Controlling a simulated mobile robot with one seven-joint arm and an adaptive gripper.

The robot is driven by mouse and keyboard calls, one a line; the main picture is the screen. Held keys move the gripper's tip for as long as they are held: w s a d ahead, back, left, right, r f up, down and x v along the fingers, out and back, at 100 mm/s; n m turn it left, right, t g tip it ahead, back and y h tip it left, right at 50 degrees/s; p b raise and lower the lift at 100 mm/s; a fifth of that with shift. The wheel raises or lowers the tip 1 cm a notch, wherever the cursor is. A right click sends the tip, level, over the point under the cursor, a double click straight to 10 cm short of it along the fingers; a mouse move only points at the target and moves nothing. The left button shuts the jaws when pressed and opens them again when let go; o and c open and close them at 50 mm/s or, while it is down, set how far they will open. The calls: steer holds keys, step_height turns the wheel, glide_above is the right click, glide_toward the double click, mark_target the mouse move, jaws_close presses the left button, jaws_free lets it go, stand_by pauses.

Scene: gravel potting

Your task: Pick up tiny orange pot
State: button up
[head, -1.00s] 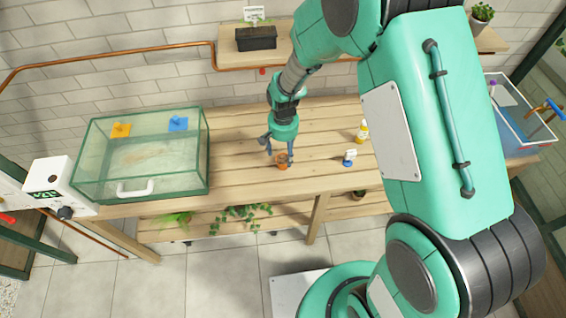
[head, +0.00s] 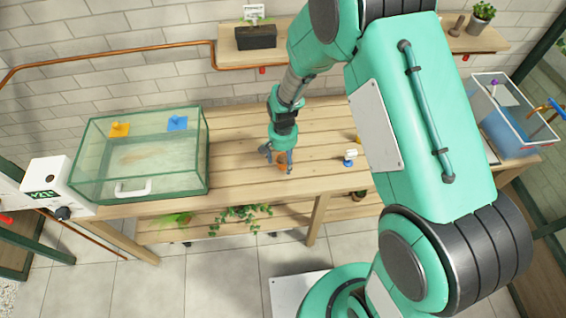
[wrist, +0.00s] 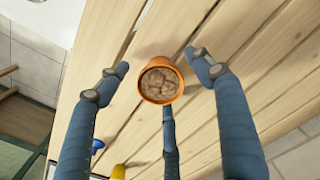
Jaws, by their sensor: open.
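The tiny orange pot (wrist: 142,86) stands upright on the wooden table in the wrist view, filled with brown gravel-like lumps. It also shows in the head view (head: 282,164), partly hidden by my fingers. My gripper (wrist: 160,74) is open, with blue-grey fingers on the left and right of the pot and a third finger below it in the picture. Gaps show between the pot and the two side fingers. In the head view my gripper (head: 278,158) points down over the pot. Whether the third finger touches the pot I cannot tell.
A glass tank (head: 95,165) with a white handle stands on the table at left. A small blue-and-white item (head: 350,157) stands right of the pot. A blue bin (head: 510,128) is at far right. A dark planter (head: 256,38) sits on the back shelf.

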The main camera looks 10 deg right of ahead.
mark_target(283, 159)
steer(key=c, duration=1.3)
steer(key=shift+r, duration=0.75)
step_height(283, 159, up, 2)
steer(key=shift+r+p, duration=0.15)
steer(key=shift+p, duration=0.35)
steer(key=s+d, duration=0.1)
steer(key=s, duration=0.4)
steer(key=s+d+r+p, duration=0.1)
steer(key=s, duration=0.4)
steer(key=s+d, duration=0.1)
steer(key=s, duration=0.4)
steer(key=shift+s+d+r, duration=0.15)
steer(key=shift+s, duration=0.2)
